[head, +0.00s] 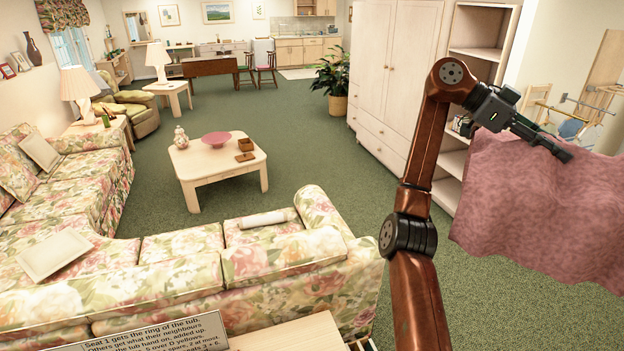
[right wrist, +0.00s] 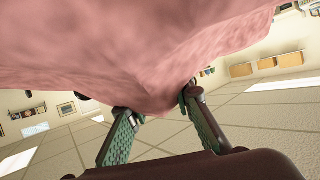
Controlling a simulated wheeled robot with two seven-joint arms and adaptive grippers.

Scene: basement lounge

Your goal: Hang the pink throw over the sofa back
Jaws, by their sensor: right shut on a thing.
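The pink throw (head: 535,215) hangs in the air at the right of the head view, below my right gripper (head: 550,143). My right gripper is shut on its upper edge, and the cloth drapes down over the green carpet. In the right wrist view the throw (right wrist: 150,50) fills the upper part, with cloth between the two fingers of the gripper (right wrist: 158,110). The floral sofa (head: 180,247) stands at the lower left, apart from the throw. The near section's back (head: 170,300) runs along the bottom of the head view. My left gripper is not in view.
A low coffee table (head: 215,170) holds a jar, a pink bowl and brown boxes. A wardrobe (head: 395,70) and shelves (head: 480,30) stand behind my right arm. A text sign (head: 160,335) and wooden surface (head: 290,335) are at the bottom. Carpet is clear between sofa and wardrobe.

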